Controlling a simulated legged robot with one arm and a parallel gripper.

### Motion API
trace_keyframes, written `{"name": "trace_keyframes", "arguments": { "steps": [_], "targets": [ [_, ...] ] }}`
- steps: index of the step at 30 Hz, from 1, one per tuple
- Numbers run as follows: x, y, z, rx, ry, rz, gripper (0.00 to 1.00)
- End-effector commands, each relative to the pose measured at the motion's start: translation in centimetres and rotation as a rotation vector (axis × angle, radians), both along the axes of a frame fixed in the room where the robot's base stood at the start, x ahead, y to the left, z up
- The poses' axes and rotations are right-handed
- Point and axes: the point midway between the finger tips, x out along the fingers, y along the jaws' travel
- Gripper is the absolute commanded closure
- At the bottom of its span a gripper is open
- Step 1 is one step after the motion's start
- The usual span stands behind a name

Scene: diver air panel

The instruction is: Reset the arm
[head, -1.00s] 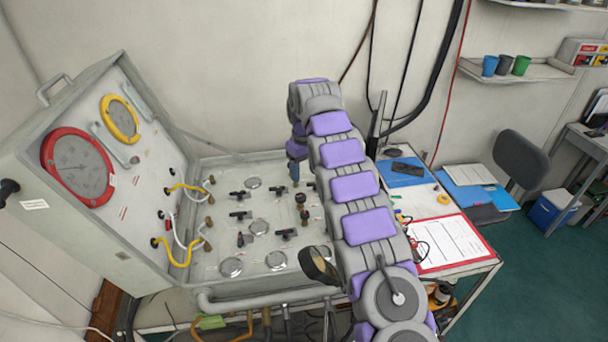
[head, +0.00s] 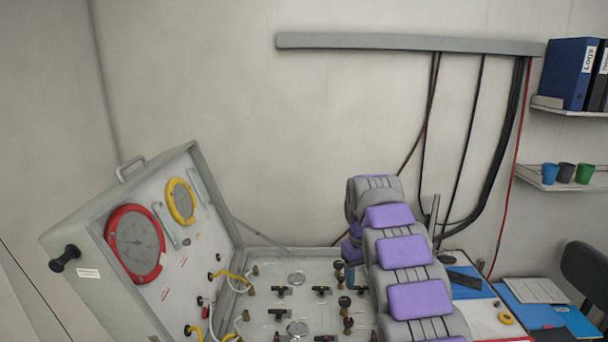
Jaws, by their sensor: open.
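My arm (head: 404,252), grey with purple pads, reaches up and away from the bottom right of the head view, over the right edge of the open air panel. Its far end bends down behind the near links. I cannot make out my gripper's fingers there, nor anything held in them. The panel's base (head: 262,262) lies flat with several black-handled valves (head: 322,291) and round plates. Its raised lid (head: 205,228) carries a red-rimmed gauge (head: 135,245) and a yellow-rimmed gauge (head: 181,202). Yellow and white hoses cross between lid and base. The panel's near part is cut off.
Right of the arm, a table holds papers, blue folders (head: 535,315) and a tape roll (head: 506,318). Dark cables (head: 480,150) hang on the wall behind. Shelves (head: 560,180) with cups and binders are at right. The space above the panel is clear.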

Motion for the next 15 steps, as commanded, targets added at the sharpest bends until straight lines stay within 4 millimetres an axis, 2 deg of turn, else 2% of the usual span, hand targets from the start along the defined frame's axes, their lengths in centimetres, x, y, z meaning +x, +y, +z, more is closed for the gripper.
{"name": "trace_keyframes", "arguments": {
  "steps": [5,15],
  "targets": [
    [-3.2,-0.5,1.3,-0.016,0.008,-0.053,0.4],
    [-10.1,-1.1,2.5,-0.03,0.026,-0.147,0.4]
  ]
}}
